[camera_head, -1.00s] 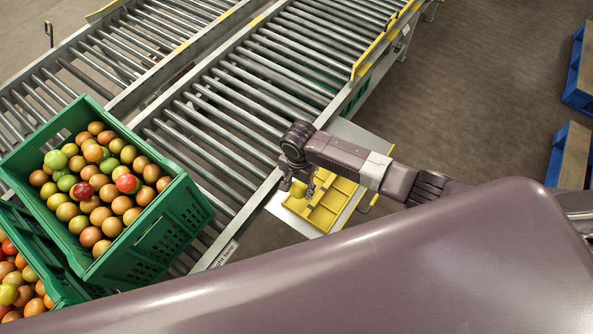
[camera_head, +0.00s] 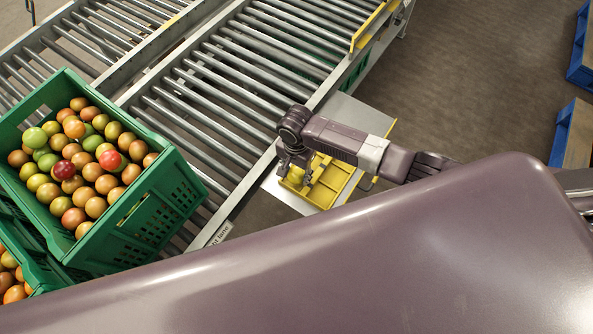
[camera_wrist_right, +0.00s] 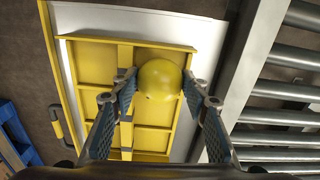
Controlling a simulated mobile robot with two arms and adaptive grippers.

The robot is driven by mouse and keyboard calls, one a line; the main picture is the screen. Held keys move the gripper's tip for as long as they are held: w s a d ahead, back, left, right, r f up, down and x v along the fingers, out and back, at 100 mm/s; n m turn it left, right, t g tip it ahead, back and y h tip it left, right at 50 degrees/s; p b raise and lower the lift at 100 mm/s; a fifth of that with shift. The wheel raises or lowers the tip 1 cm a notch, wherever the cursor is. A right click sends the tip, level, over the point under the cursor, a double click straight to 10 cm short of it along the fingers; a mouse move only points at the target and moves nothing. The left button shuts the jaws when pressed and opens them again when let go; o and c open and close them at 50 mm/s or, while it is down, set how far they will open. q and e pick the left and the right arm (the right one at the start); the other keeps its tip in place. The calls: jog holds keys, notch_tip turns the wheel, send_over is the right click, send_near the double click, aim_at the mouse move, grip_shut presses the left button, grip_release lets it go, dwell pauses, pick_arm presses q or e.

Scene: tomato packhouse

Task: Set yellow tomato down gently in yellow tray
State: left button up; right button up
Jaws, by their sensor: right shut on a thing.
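The yellow tomato (camera_wrist_right: 159,80) is between the fingers of my right gripper (camera_wrist_right: 160,92) in the right wrist view. The gripper is shut on it. The yellow tray (camera_wrist_right: 150,50), split into compartments by low dividers, lies below the tomato. In the head view the tray (camera_head: 328,187) sits beside the conveyor, and my right gripper (camera_head: 297,178) is over its left part. The tomato is mostly hidden there by the gripper. I cannot tell whether it touches the tray floor. My left gripper is not in view.
The tray rests on a pale shelf (camera_head: 360,117) along the roller conveyor (camera_head: 215,105). A green crate (camera_head: 150,205) of mixed tomatoes stands at left, with another crate partly below it. Blue-edged pallets (camera_head: 562,130) lie on the floor at far right.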

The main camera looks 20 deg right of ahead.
dwell(0.4)
jog(key=o, duration=0.9)
jog(key=shift+f, duration=0.1)
jog(key=shift+c, duration=0.3)
jog(key=shift+c, duration=1.4)
notch_tip(320, 180, up, 7)
jog(key=p, duration=0.8)
jog(key=shift+p, duration=0.35)
